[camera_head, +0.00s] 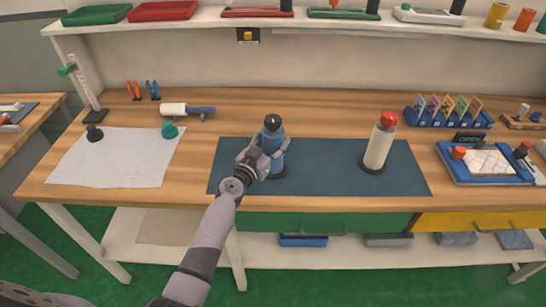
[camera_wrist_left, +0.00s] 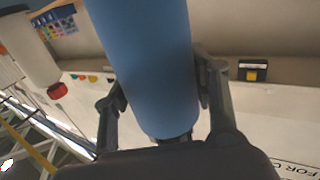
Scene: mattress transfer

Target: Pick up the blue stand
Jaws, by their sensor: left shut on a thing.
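The blue stand (camera_head: 275,152) is an upright blue cylinder with a black knob on top and a dark round base, on the left part of the dark blue mat (camera_head: 325,172). My left gripper (camera_head: 266,155) is shut around its body, and the arm comes from the front. In the left wrist view the blue cylinder (camera_wrist_left: 150,60) fills the middle, with a finger on each side. I cannot tell whether its base is touching the mat. A white cylinder with a red knob (camera_head: 378,147) stands upright on the right of the mat. My right gripper is not in view.
A white cloth (camera_head: 118,160) with a black and a green knob lies on the left. A white roller with a blue handle (camera_head: 188,111) lies behind it. A blue tray (camera_head: 490,177) with a white quilted pad is on the right. A shelf (camera_head: 330,22) runs above the back.

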